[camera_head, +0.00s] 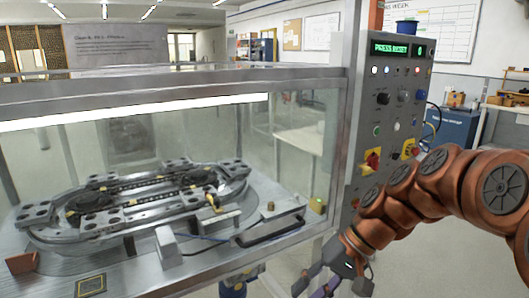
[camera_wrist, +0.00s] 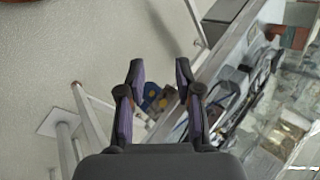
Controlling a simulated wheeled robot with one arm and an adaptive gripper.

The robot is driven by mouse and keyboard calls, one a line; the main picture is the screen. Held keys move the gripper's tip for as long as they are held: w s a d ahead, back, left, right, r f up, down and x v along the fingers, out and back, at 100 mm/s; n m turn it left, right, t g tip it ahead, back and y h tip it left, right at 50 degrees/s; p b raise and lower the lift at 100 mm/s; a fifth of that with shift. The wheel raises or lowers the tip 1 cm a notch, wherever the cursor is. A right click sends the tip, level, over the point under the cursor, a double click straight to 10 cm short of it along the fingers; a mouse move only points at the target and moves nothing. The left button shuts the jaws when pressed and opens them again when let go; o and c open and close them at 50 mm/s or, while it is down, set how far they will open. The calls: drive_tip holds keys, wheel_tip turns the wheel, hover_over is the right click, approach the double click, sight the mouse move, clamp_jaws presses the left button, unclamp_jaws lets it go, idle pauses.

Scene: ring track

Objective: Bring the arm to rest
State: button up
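My copper-coloured arm (camera_head: 430,195) reaches in from the right edge of the head view and bends down toward the bottom centre. My gripper (camera_head: 312,289) hangs low at its end, in front of the machine's lower right corner and partly cut off by the picture's bottom edge. In the wrist view my gripper (camera_wrist: 159,72) has its two dark, purple-sided fingers apart with a clear gap between them. Nothing is held between the fingers.
A glazed metal enclosure holds the oval ring track (camera_head: 130,205). A control panel (camera_head: 390,110) with buttons and a red-and-yellow switch stands right of it, close to my arm. Bare floor (camera_head: 450,265) lies at the right. Metal frame legs (camera_wrist: 90,125) show in the wrist view.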

drive_tip(key=s+d+f+g+h, duration=0.1)
drive_tip(key=s+d+f+h, duration=0.15)
drive_tip(key=s, duration=0.55)
drive_tip(key=s+d+f+h, duration=0.2)
drive_tip(key=s+d+f, duration=0.15)
drive_tip(key=s, duration=0.35)
drive_tip(key=s+d+f+g+h, duration=0.1)
drive_tip(key=s+d+f+h, duration=0.2)
drive_tip(key=s, duration=0.5)
wheel_tip(320, 180, up, 17)
drive_tip(key=w+t+p, duration=0.1)
drive_tip(key=p, duration=1.4)
drive_tip(key=shift+w+d+n, duration=0.15)
drive_tip(key=shift+w+n, duration=0.05)
drive_tip(key=shift+n, duration=0.1)
